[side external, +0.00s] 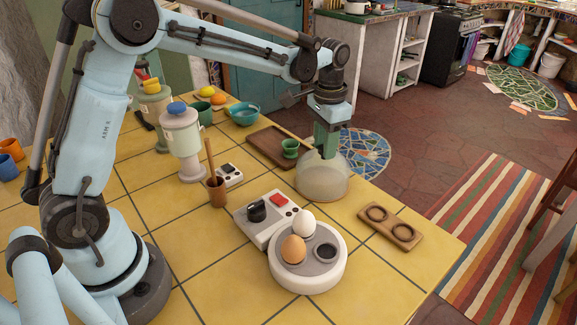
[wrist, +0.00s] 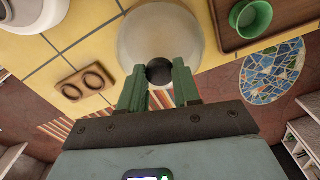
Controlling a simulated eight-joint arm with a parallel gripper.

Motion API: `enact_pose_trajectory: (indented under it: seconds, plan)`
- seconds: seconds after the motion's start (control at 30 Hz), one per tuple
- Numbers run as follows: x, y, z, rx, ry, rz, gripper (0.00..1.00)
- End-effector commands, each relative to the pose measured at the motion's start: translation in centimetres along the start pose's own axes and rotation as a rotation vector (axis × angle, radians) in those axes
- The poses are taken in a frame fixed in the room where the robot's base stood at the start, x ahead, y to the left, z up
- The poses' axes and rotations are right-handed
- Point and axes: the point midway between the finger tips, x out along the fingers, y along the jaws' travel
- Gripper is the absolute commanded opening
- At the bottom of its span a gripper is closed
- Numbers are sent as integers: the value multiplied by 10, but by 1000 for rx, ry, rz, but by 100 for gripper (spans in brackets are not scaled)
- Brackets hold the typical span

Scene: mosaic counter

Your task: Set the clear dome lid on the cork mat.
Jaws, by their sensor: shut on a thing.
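The clear dome lid (side external: 322,175) is at the counter's far right edge, below my gripper (side external: 327,152). In the wrist view the lid (wrist: 160,30) fills the top middle, with its dark knob (wrist: 159,72) between the green fingers (wrist: 159,85). My gripper is shut on the knob and points down. The lid looks upright. A tan round area shows through and under the lid; it may be the cork mat, but I cannot clearly separate it from the lid. I cannot tell whether the lid's rim touches it.
A brown tray (side external: 262,147) with a green cup (side external: 290,148) is just left of the lid. A wooden holder with two rings (side external: 390,228) lies to its right. A round white egg cooker (side external: 307,272) with eggs stands in front. The counter edge is close behind the lid.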

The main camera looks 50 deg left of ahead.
Motion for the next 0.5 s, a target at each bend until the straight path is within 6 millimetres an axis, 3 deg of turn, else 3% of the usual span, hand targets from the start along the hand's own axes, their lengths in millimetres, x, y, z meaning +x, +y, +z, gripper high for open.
enact_pose_trajectory:
  seconds: [0.17,0.2,0.4,0.5]
  plan:
    - [0,0,0,0,0,0,0]
    - [0,0,0,0,0,0,33]
    - [0,0,0,0,0,0,62]
    - [0,0,0,0,0,0,62]
